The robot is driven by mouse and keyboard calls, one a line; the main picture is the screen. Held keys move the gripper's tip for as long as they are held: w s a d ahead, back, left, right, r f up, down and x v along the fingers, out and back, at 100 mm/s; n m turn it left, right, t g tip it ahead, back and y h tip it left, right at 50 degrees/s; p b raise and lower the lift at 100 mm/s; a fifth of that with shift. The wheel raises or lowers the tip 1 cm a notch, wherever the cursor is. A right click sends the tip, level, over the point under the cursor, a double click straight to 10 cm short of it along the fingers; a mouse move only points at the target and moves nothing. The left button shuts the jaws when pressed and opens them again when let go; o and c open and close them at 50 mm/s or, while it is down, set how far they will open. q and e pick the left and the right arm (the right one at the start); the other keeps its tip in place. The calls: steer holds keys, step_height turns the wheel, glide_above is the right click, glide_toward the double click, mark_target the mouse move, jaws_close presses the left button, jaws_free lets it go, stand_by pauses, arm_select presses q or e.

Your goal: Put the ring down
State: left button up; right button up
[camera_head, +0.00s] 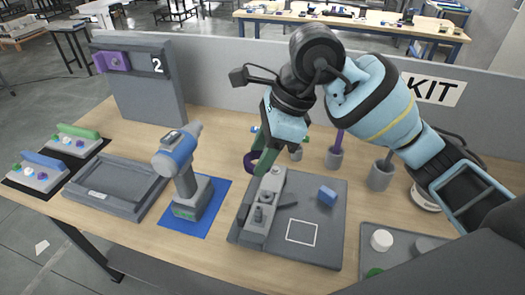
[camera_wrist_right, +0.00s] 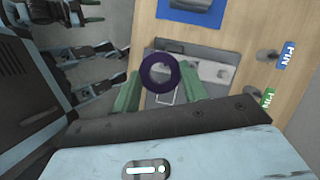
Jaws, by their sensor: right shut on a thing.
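A dark purple ring (camera_head: 250,161) is held at the fingertips of my right gripper (camera_head: 262,158). In the right wrist view the ring (camera_wrist_right: 160,72) faces the camera, between the green fingers (camera_wrist_right: 158,92) of that gripper, which are shut on it. In the head view the ring shows just beyond the far end of a raised grey block with pegs (camera_head: 258,212), on a grey board (camera_head: 270,252). Its height above the board is hard to tell. My left gripper is not in view.
A blue block (camera_head: 327,195) and a white square outline (camera_head: 302,231) are on the board. A drill (camera_head: 182,170) stands on a blue mat (camera_head: 212,205) to the left. Grey cups (camera_head: 380,175) stand to the right. An empty grey tray (camera_head: 117,188) lies further left.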

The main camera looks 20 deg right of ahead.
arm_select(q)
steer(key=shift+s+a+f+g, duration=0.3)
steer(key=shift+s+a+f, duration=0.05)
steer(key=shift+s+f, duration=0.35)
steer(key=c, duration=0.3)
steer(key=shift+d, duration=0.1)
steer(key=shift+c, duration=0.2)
arm_select(e)
steer(key=s+d+f+n+g+h, duration=0.1)
steer(key=d+f+n, duration=0.3)
steer(key=n, duration=0.6)
steer(key=s+d+f+n+g+h, duration=0.2)
steer(key=d+f+n+g+h, duration=0.1)
steer(key=f+n, duration=0.6)
steer(key=shift+s+d+f+n+g+h, duration=0.25)
steer(key=shift+d+n+g, duration=0.45)
steer(key=shift+d, duration=0.35)
